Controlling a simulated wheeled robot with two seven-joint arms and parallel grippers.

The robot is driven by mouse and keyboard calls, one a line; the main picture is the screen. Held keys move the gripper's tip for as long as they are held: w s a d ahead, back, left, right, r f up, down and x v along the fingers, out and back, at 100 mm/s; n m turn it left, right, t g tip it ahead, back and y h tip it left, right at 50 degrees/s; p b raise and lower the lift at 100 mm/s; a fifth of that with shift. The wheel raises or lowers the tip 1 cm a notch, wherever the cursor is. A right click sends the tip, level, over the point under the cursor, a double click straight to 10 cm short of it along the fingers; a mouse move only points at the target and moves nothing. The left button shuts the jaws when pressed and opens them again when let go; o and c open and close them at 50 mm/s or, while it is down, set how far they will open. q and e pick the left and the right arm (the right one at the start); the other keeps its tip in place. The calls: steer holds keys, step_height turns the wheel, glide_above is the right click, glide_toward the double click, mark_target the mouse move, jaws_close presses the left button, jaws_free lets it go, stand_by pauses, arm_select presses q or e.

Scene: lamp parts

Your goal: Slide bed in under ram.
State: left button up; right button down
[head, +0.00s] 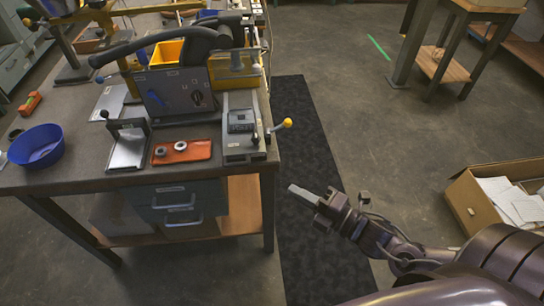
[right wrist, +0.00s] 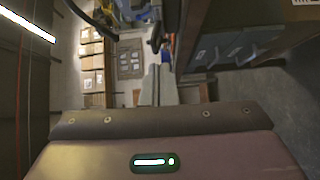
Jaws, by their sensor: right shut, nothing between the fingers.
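A press-like machine stands at the right end of the workbench (head: 75,165). Its grey bed (head: 243,150) carries a small display unit and reaches to the bench's right front corner. A lever with a yellow knob (head: 286,123) sticks out to the right of it. A yellow-framed clear guard (head: 236,66) stands behind the bed; I cannot tell the ram apart there. My right gripper (head: 293,188) is shut and empty, out over the floor, right of the bench and apart from it. Its closed fingers also show in the right wrist view (right wrist: 160,85). My left gripper is not in view.
An orange tray (head: 205,151) with two rings, a metal plate stand (head: 128,150) and a blue bowl (head: 36,146) sit on the bench. Grey drawers (head: 178,203) hang below. A box of papers (head: 500,205) stands at right. The dark floor mat (head: 300,120) is clear.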

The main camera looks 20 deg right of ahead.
glide_toward(254, 153)
steer(key=s+a+x, duration=0.1)
steer(key=x, duration=0.4)
steer(key=shift+w+d+t+p, duration=0.2)
steer(key=shift+w+t+p, duration=0.1)
steer(key=shift+w, duration=0.5)
steer(key=shift+f, duration=0.1)
